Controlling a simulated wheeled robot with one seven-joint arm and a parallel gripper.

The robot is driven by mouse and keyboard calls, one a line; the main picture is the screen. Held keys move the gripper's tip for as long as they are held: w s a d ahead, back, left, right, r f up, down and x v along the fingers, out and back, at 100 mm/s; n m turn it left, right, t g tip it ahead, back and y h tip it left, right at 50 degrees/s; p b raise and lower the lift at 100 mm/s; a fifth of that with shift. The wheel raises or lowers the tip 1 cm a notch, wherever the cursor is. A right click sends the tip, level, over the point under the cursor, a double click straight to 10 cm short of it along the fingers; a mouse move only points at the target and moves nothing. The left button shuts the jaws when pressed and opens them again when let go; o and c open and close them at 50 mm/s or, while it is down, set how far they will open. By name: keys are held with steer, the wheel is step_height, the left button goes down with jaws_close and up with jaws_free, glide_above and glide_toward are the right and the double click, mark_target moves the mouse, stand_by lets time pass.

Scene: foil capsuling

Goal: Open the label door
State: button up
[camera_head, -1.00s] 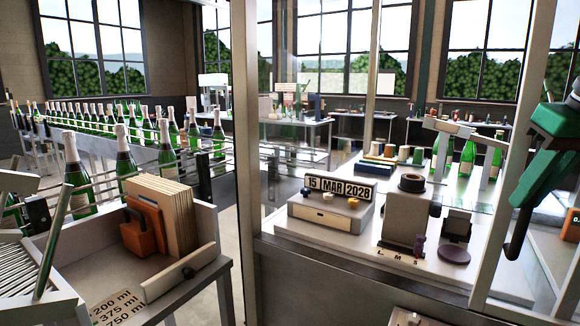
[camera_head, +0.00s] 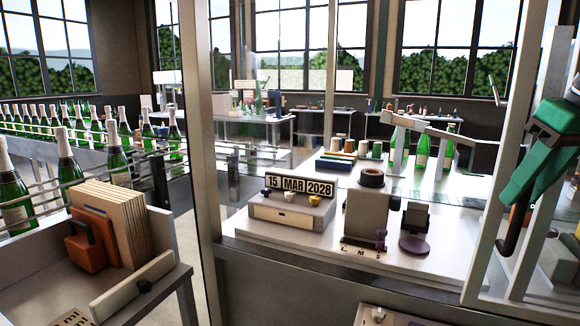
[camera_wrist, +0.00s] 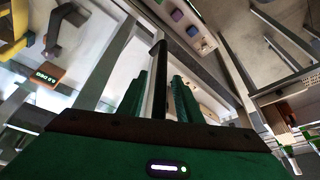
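My green gripper (camera_head: 522,190) is at the right of the head view, at a dark upright bar handle (camera_head: 508,238). The handle's lower end sticks out below the gripper. In the wrist view the two green fingers (camera_wrist: 160,95) lie close on either side of the dark handle (camera_wrist: 159,65), and they appear shut on it. The handle is by a pale metal frame post (camera_head: 492,190), at the right side of a clear-paned enclosure. Which frame is the label door's own edge is hard to tell. The finger contact is partly hidden.
Behind the pane stand a date block reading 15 MAR 2028 (camera_head: 299,185) on a drawer unit (camera_head: 292,212), a grey stand (camera_head: 370,215) and green bottles (camera_head: 422,150). A pale post (camera_head: 203,130) stands left. A bin with an orange block (camera_head: 90,245) and boards is at lower left.

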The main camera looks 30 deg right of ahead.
steer(key=shift+r, duration=0.1)
steer(key=v, duration=1)
steer(key=shift+r, duration=0.25)
steer(key=shift+s+a, duration=0.1)
